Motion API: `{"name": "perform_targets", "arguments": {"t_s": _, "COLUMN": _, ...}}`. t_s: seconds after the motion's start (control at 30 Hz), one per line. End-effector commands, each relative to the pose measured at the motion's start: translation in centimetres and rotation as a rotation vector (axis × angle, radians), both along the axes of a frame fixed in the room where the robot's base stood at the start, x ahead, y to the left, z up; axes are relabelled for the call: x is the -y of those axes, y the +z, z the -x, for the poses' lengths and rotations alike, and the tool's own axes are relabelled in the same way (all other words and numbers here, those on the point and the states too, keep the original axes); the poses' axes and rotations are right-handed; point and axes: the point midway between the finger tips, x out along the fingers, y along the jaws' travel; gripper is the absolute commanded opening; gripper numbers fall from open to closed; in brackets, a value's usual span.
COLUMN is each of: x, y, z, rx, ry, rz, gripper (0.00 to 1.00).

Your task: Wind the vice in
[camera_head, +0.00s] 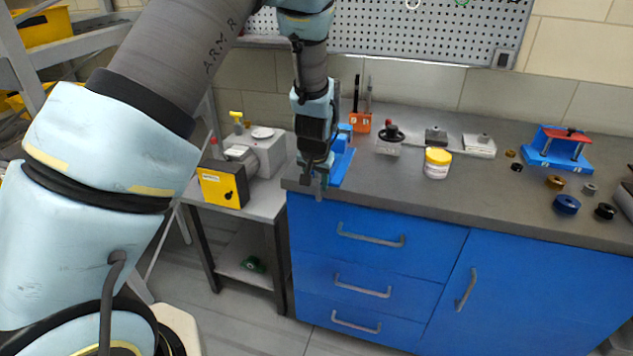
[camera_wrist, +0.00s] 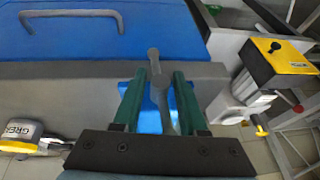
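The vice is blue and sits at the left end of the bench; its body (camera_head: 344,163) shows behind my gripper in the head view. In the wrist view, part of its blue body (camera_wrist: 151,121) shows between and beside my fingers. A grey handle bar with a round end (camera_wrist: 154,54) stands out past the bench front edge. My gripper (camera_wrist: 159,76) is open, with its two green fingers on either side of the grey bar and gaps visible. In the head view, my gripper (camera_head: 315,184) points down at the bench's front edge and hides part of the vice.
A yellow-fronted machine (camera_head: 222,186) stands on a low table at the left. A grease jar (camera_head: 437,163), a black handwheel fixture (camera_head: 389,140) and an orange tool holder (camera_head: 361,122) stand on the bench. Blue drawers (camera_head: 372,240) lie below.

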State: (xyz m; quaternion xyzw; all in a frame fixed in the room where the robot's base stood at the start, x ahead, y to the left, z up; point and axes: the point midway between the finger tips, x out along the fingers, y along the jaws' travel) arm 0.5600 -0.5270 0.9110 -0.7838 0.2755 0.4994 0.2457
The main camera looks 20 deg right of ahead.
Motion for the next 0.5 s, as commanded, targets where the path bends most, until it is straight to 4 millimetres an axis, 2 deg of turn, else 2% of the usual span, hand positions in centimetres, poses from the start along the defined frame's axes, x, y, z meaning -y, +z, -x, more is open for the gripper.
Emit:
{"name": "perform_targets", "arguments": {"t_s": 0.07, "x": -0.01, "y": 0.01, "z": 0.01, "rx": 0.000, "ry": 0.000, "rz": 0.000, "gripper": 0.32}}
{"name": "perform_targets", "arguments": {"t_s": 0.33, "x": -0.02, "y": 0.02, "z": 0.01, "rx": 0.000, "ry": 0.000, "rz": 0.000, "gripper": 0.01}}
{"name": "perform_targets", "arguments": {"t_s": 0.5, "x": -0.02, "y": 0.02, "z": 0.01, "rx": 0.000, "ry": 0.000, "rz": 0.000, "gripper": 0.00}}
